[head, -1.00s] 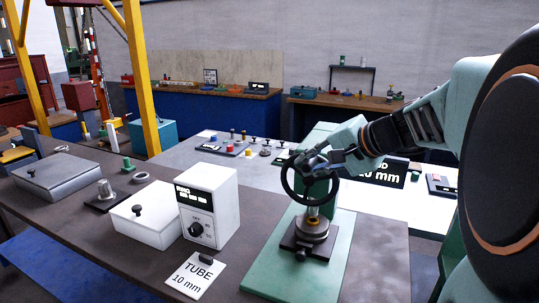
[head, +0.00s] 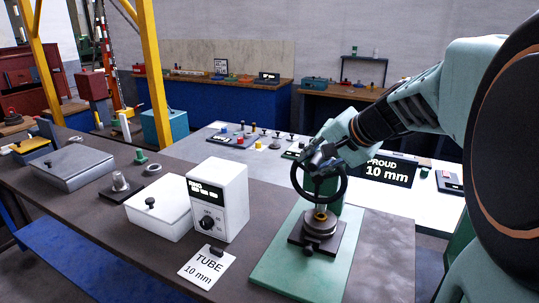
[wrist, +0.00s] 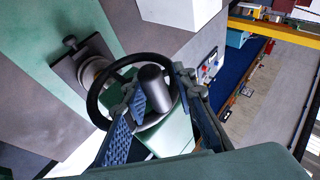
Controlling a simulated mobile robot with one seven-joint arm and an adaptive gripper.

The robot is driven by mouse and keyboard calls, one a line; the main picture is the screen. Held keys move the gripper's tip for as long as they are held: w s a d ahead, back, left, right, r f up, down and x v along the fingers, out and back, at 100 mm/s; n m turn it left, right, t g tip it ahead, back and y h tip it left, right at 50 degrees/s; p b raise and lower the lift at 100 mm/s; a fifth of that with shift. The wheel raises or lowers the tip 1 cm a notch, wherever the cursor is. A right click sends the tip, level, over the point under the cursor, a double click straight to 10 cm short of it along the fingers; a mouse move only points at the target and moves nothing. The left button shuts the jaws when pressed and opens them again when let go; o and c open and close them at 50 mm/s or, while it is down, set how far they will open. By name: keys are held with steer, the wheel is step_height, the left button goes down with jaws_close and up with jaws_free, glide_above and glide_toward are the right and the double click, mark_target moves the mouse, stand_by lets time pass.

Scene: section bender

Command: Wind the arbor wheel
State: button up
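My gripper (head: 322,158) is at the wheel's upper rim. My gripper's fingers (wrist: 160,92) straddle this knob and stand apart. A narrow gap shows on the knob's right side; contact on its left side is hidden.
A white box with a dial and display (head: 220,195) stands left of the green plate, beside a lidded white box (head: 160,218). A "TUBE 10 mm" card (head: 207,267) lies in front. A "PROUD 10 mm" sign (head: 390,170) stands behind the wheel. The dark bench is bare right of the plate.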

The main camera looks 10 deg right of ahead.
steer(key=shift+o, duration=0.9)
steer(key=shift+a, duration=0.1)
